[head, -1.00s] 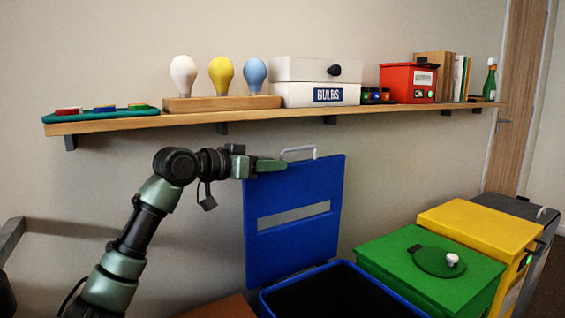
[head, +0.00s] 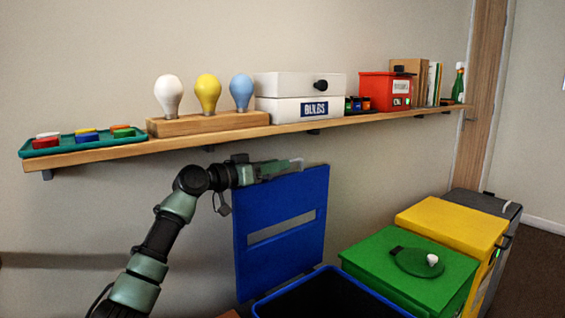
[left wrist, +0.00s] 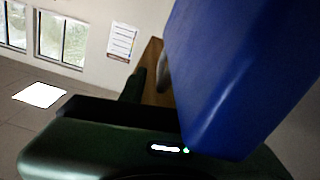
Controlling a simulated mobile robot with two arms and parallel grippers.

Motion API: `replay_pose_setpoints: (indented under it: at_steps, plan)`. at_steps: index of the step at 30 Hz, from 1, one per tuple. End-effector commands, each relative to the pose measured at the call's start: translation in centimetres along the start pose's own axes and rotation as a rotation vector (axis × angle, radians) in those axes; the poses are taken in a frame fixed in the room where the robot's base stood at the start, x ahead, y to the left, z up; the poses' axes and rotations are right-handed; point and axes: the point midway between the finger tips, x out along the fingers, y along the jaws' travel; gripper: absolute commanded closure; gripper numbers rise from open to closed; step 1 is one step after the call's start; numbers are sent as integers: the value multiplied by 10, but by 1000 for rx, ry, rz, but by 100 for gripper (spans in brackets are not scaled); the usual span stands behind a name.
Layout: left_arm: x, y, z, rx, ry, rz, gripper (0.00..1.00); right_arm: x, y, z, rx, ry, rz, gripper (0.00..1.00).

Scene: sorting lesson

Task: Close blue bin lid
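The blue lid (head: 281,263) stands upright, raised at the back of the open blue bin (head: 262,304), whose dark inside shows. In the left wrist view the blue lid (left wrist: 235,75) fills the upper right, very close to the gripper. The finger gap is not clear, so I cannot tell whether the fingers hold the handle. My right gripper is not in view.
A wooden shelf (head: 215,141) runs just above my left gripper, bearing a tray, bulbs on a block and boxes. A green bin (head: 375,262), a yellow bin (head: 450,222) and a grey bin (head: 482,203) stand to the right of the blue bin.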

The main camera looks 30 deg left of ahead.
Motion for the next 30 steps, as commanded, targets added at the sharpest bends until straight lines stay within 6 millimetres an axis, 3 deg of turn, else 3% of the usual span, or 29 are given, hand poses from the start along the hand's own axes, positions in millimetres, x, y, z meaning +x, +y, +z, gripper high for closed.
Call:
replay_pose_setpoints:
  at_steps: [6, 15, 19, 30]
  plan:
    - [23, 0, -1, 0, 1, 0, 67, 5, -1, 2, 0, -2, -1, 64]
    - [26, 0, 0, 1, -1, -1, 67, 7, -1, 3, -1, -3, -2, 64]
    - [26, 0, 0, 0, -1, -1, 100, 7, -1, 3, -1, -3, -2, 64]
    - [25, 0, 0, -1, -1, -1, 100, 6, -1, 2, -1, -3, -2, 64]
